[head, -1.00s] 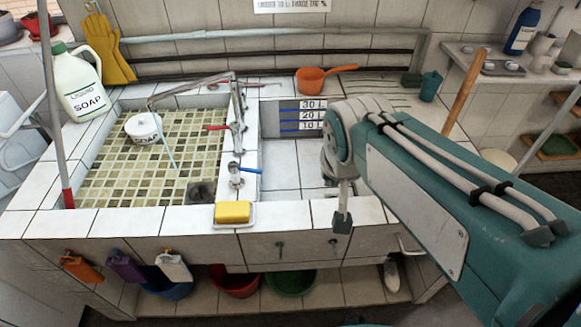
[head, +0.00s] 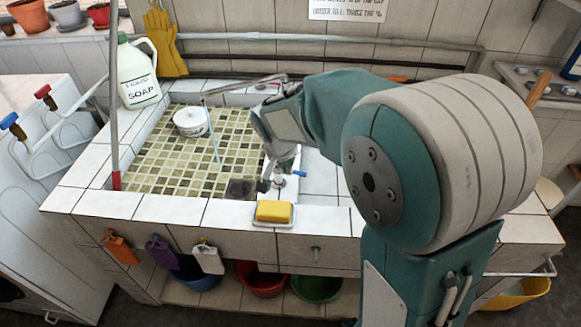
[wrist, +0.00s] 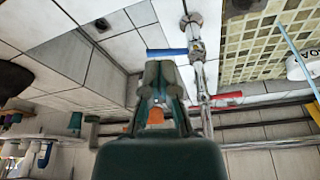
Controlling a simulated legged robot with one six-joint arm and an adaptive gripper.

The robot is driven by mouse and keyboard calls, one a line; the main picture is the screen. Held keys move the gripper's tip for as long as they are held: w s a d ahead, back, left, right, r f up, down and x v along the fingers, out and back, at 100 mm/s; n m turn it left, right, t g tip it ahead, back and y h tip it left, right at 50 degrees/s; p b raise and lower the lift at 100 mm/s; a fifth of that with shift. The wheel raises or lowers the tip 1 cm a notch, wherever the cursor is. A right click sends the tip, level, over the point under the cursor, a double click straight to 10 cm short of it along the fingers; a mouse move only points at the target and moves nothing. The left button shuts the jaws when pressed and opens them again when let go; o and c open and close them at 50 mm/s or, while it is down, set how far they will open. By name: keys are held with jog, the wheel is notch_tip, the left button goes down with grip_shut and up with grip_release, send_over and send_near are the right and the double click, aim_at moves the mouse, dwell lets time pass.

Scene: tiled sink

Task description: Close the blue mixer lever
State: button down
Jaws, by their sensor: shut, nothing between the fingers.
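The blue mixer lever (head: 299,174) sticks out to the right from the metal mixer on the tiled divider, partly behind my arm. In the wrist view the blue lever (wrist: 166,52) lies just beyond my fingertips and points left from the metal mixer pipe (wrist: 198,60). A thin pale-blue stream (head: 215,142) runs from the spout.
A red lever (wrist: 228,96) sits farther along the mixer. A yellow sponge (head: 274,211) lies on the front ledge. A white bowl (head: 190,122) stands in the mosaic basin (head: 150,165), with a soap jug (head: 139,75) at its back left.

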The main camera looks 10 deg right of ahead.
jog(key=x, duration=0.8)
jog(key=shift+a+f, duration=0.2)
jog(key=shift+a, duration=0.05)
jog(key=shift+w+d+f, duration=0.1)
jog(key=shift+w+d, duration=0.8)
jog(key=shift+w, duration=0.25)
jog(key=shift+w+d, duration=0.3)
jog(key=shift+w, duration=0.2)
